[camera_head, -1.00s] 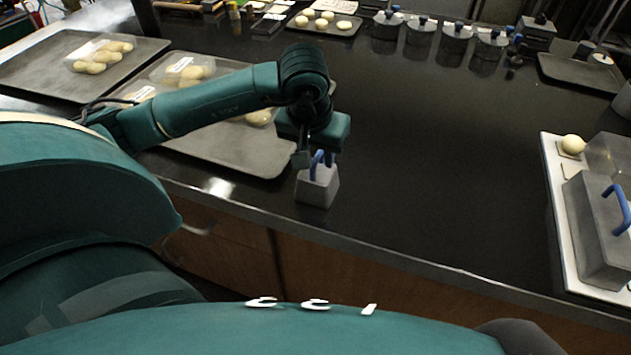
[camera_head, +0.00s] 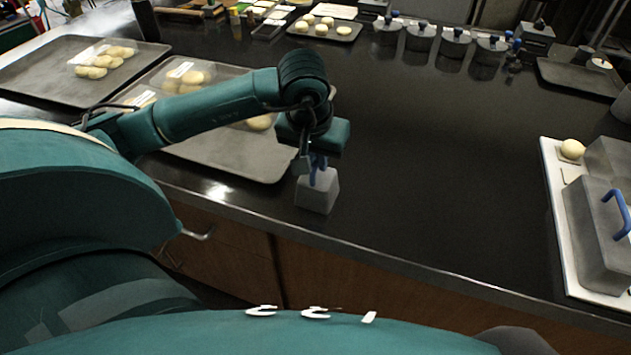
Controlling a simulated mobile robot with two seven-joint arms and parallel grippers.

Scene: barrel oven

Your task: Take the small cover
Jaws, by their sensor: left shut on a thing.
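The small cover (camera_head: 317,193) is a grey metal box shape with a blue handle on top. It is at the front edge of the dark counter, just right of the near baking tray. My left gripper (camera_head: 315,170) is above it, pointing down, shut on the blue handle. The gripper and wrist partly hide the handle. I cannot tell whether the cover touches the counter. My right gripper is not in view.
A larger grey cover (camera_head: 597,235) with a blue handle sits on a white board (camera_head: 563,240) at the right, beside a dough ball (camera_head: 572,149). Trays (camera_head: 225,155) with dough lie at left. Several lidded containers (camera_head: 419,38) stand at the back. The middle counter is clear.

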